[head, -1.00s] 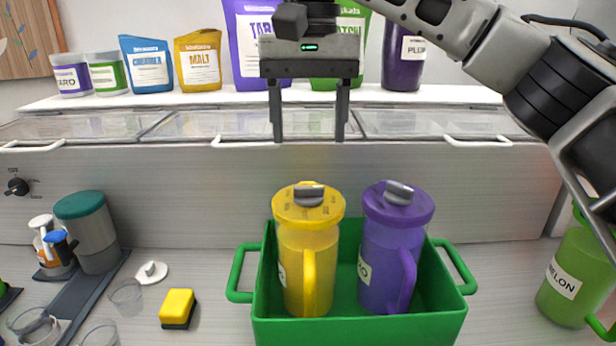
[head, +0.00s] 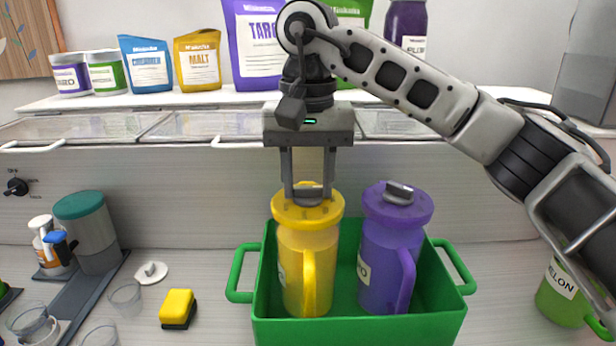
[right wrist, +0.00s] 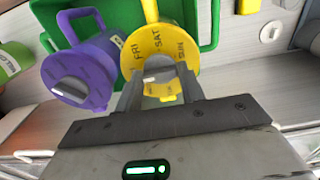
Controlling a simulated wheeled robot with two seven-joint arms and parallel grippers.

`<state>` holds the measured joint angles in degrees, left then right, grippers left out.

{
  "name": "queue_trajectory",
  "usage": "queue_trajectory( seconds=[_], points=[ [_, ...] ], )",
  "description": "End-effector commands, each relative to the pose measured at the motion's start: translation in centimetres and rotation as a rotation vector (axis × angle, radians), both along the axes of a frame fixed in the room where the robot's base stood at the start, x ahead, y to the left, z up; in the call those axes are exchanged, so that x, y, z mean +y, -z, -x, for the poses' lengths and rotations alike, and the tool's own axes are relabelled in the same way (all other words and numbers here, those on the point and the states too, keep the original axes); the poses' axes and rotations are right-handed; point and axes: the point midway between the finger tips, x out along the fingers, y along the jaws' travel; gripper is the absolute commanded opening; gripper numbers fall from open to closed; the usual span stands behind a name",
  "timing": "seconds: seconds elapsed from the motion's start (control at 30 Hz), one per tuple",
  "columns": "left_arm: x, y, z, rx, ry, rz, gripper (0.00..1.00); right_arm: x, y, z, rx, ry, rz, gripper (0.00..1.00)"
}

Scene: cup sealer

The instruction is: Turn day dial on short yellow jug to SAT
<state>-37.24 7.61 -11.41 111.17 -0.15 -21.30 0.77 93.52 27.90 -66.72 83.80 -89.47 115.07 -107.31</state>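The short yellow jug (head: 308,262) stands upright in the green bin, left of the purple jug. Its round yellow lid carries day letters; FRI, SAT and SUN read in the right wrist view (right wrist: 157,42). The grey day dial (head: 308,190) sits on top of the lid and shows between the fingers in the right wrist view (right wrist: 158,77). My right gripper (head: 307,192) points straight down over the lid. Its fingers stand close on both sides of the dial and appear shut on it. I cannot tell which day the dial points to. My left gripper is not in view.
The purple jug (head: 392,255) stands close on the right in the green bin (head: 360,331). A yellow sponge (head: 178,306) and cups lie left. A green jug (head: 565,290) stands at right. The metal counter front (head: 180,180) rises behind.

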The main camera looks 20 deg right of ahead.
Motion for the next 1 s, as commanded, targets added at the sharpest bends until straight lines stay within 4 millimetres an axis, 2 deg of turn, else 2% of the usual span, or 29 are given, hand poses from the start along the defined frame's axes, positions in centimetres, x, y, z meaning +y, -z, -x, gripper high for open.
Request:
queue_trajectory(
  seconds=[0.47,1.0],
  points=[
    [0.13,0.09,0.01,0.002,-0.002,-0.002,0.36,-0.01,-0.04,-0.01,0.000,0.083,0.000,0.16],
    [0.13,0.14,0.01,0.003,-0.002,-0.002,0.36,-0.04,-0.02,-0.01,0.001,0.547,0.002,0.16]
  ],
)
